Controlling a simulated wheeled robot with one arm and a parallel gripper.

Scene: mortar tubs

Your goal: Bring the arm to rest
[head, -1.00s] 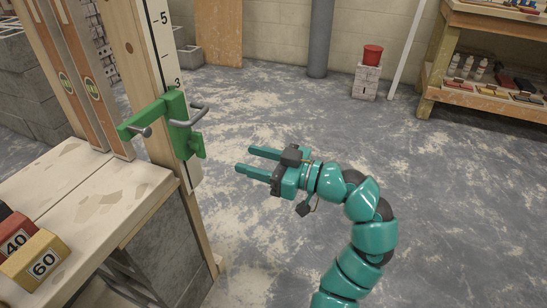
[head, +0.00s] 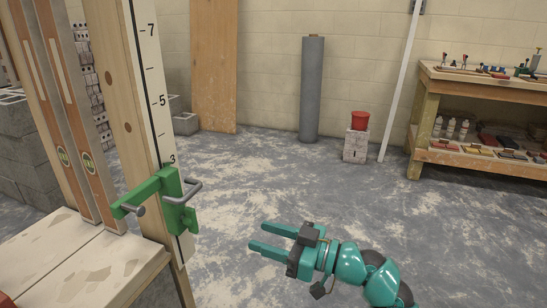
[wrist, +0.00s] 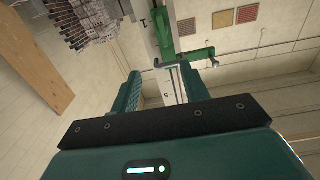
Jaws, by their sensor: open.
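My gripper (head: 268,238) is teal, open and empty, in the lower middle of the head view. It points left, in open air over the floor, to the right of the green clamp (head: 178,205) and apart from it. The clamp has a grey metal handle and sits on a wooden post with a numbered scale (head: 155,95). In the wrist view, the green clamp (wrist: 185,58) shows beyond my fingers, with the scale strip behind it. My lower arm links run out of the head view at the bottom right.
A worktop (head: 75,265) stands at the lower left, with two spirit levels (head: 65,110) upright on it. A grey roll (head: 312,90), a red bucket (head: 359,120) on a block (head: 355,146) and a wooden shelf (head: 430,125) stand farther back. The floor between is clear.

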